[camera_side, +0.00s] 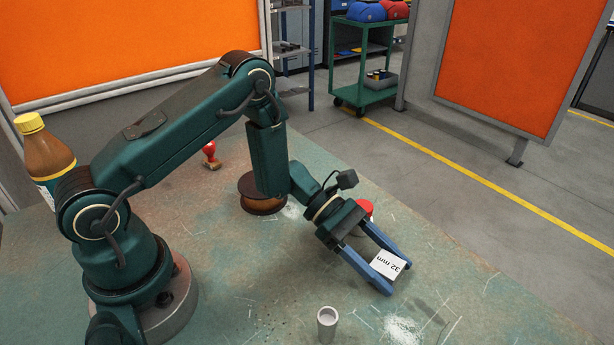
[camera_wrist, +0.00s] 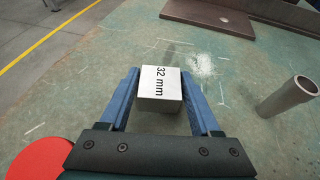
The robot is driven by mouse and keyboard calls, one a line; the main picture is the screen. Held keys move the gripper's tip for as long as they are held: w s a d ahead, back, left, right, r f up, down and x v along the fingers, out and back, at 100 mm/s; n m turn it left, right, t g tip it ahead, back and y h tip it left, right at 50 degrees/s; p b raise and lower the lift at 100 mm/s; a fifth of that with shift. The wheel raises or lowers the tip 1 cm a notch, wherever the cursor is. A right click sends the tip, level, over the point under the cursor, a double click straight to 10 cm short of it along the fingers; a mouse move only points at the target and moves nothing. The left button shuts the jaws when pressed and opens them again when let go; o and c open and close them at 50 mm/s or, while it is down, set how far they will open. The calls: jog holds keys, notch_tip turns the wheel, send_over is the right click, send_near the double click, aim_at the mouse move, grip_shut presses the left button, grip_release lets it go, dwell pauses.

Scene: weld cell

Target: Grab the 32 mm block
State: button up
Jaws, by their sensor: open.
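The 32 mm block (camera_wrist: 159,92) is a pale grey block with "32 mm" printed in black on top. It lies between the two blue fingers of my gripper (camera_wrist: 162,88) in the wrist view, with narrow gaps showing at its sides. In the side view the block (camera_side: 387,265) sits between the fingertips of my gripper (camera_side: 394,270), partly hidden by the near finger. My gripper is open around the block, low over the worktable.
A grey tube (camera_side: 327,323) stands right of the gripper in the wrist view. A red round object (camera_wrist: 40,160) is close on its left. A brown plate (camera_wrist: 208,16) lies beyond the block. A spool (camera_side: 262,195), a red-handled stamp (camera_side: 210,155) and a brown bottle (camera_side: 44,152) stand farther back.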

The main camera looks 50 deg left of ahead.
grip_shut()
jog(key=shift+r, duration=0.1)
